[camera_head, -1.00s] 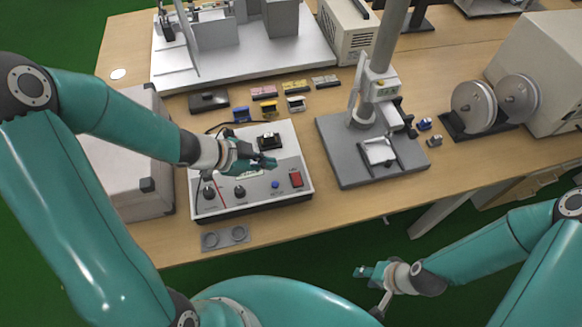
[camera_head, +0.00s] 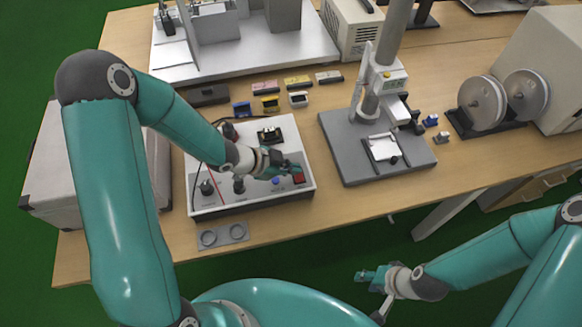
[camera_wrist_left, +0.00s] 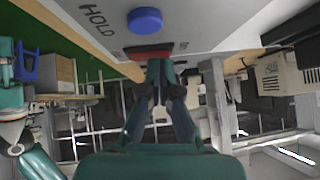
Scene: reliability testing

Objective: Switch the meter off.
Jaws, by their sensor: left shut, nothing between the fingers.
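The meter (camera_head: 212,207) is a white-topped box with a dark base near the front edge of the table. It carries dark knobs (camera_head: 239,185), a blue button (camera_head: 276,181) and a red switch (camera_head: 299,178) at its right front.
A grey stand (camera_head: 345,165) with a column is right of the meter. A grey case (camera_head: 50,185) stands left. Small coloured blocks (camera_head: 270,104) lie behind the meter. A plate with two rings (camera_head: 223,234) lies in front. Two discs (camera_head: 483,103) stand at right.

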